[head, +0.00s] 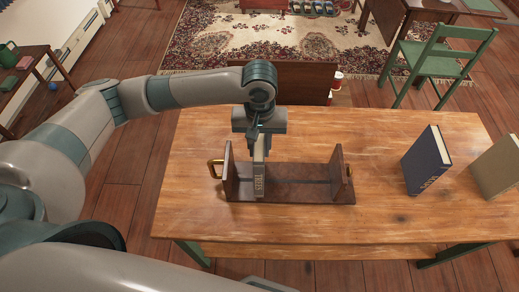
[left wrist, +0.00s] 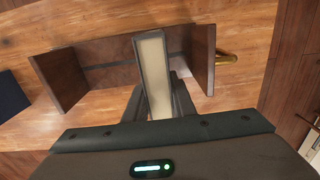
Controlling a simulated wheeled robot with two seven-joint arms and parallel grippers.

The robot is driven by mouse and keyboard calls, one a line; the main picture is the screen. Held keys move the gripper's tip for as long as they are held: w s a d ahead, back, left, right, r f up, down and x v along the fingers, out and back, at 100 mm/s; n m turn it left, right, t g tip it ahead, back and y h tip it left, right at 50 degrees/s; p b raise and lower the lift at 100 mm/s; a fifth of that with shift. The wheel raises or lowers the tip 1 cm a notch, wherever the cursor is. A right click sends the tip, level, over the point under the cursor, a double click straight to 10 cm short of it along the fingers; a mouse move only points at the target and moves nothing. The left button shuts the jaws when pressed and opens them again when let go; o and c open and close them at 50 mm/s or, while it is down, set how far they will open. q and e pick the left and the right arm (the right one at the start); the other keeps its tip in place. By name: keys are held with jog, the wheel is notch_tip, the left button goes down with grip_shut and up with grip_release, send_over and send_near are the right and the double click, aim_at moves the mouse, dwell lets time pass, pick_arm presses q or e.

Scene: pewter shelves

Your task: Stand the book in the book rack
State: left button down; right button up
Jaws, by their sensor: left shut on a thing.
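The book rack (head: 300,190) is a dark wooden tray with two upright ends and brass handles, on the wooden table. A thin book (head: 259,184) with a grey-brown spine stands upright in it, close to its left end. My left gripper (head: 258,150) points down from above and is shut on this book. In the left wrist view the book's pale page edge (left wrist: 153,72) lies between the fingers, beside one end wall of the rack (left wrist: 203,58). Whether the book's bottom touches the rack floor is hidden. My right gripper is not in view.
A dark blue book (head: 427,163) and an olive-tan book (head: 496,168) stand on the table (head: 385,220) to the right, clear of the rack. A green chair (head: 437,62) stands behind the table. The tabletop between rack and blue book is free.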

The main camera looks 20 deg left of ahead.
pick_arm(q)
jog(key=shift+f, duration=0.95)
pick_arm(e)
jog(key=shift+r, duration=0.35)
pick_arm(q)
jog(key=c, duration=1.7)
grip_release()
jog(key=shift+f, duration=0.15)
jog(key=shift+o, duration=1.1)
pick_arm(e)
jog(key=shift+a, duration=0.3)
pick_arm(q)
notch_tip(320, 180, up, 11)
jog(key=shift+r+b, duration=0.1)
jog(key=shift+b, duration=0.95)
jog(key=shift+r, duration=0.55)
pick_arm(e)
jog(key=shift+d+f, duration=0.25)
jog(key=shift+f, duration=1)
